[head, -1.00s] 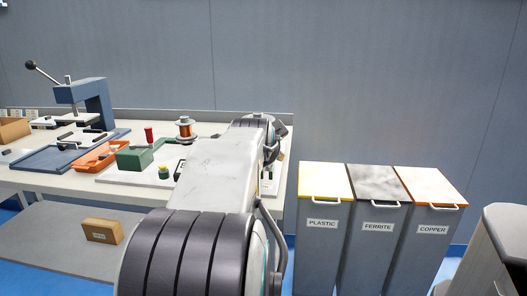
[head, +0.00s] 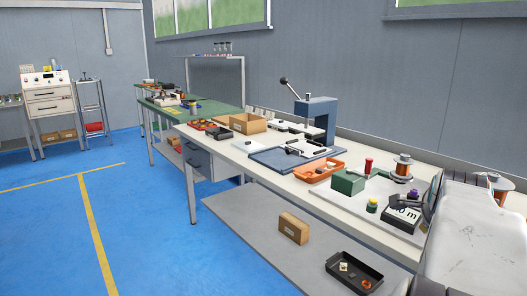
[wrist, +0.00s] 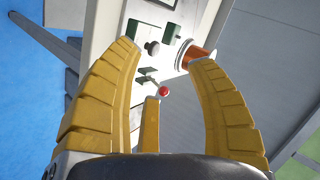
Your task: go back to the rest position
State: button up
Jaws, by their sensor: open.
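My gripper (wrist: 163,58) is open in the wrist view, its yellow fingers spread wide with nothing between the tips. Beyond the fingers lie the white bench top, a copper-wound spool (wrist: 198,57) near the right fingertip, and a small red knob (wrist: 163,91). In the head view my white arm fills the lower right, over the right end of the bench (head: 292,183). The gripper's fingers are not clear there.
On the bench stand a blue press (head: 318,112), an orange tray (head: 318,171), a green box (head: 348,182) and a copper spool (head: 402,168). The shelf below holds a cardboard box (head: 293,228) and a black tray (head: 354,275). Blue floor at left is clear.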

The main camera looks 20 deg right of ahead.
jog(key=w+a+r+n+y+p, duration=0.25)
jog(key=a+n+p, duration=0.35)
jog(key=a, duration=0.5)
jog(key=w+a+r+n+y+p, duration=0.3)
jog(key=a+n+p, duration=0.35)
jog(key=a, duration=0.55)
jog(key=s+a+n+g+y+p, duration=0.1)
jog(key=s+a+n+y+p, duration=0.1)
jog(key=s+a+n+p, duration=0.2)
jog(key=s+a+r+n+y+p, duration=0.1)
jog(key=s+a+n+y+p, duration=0.1)
jog(key=s+a+n+p, duration=0.3)
jog(key=a+n, duration=0.3)
jog(key=a, duration=0.2)
jog(key=shift+s+a+r+g, duration=0.25)
jog(key=shift+s+r+g, duration=0.05)
jog(key=shift+g, duration=0.1)
jog(key=shift+n, duration=0.25)
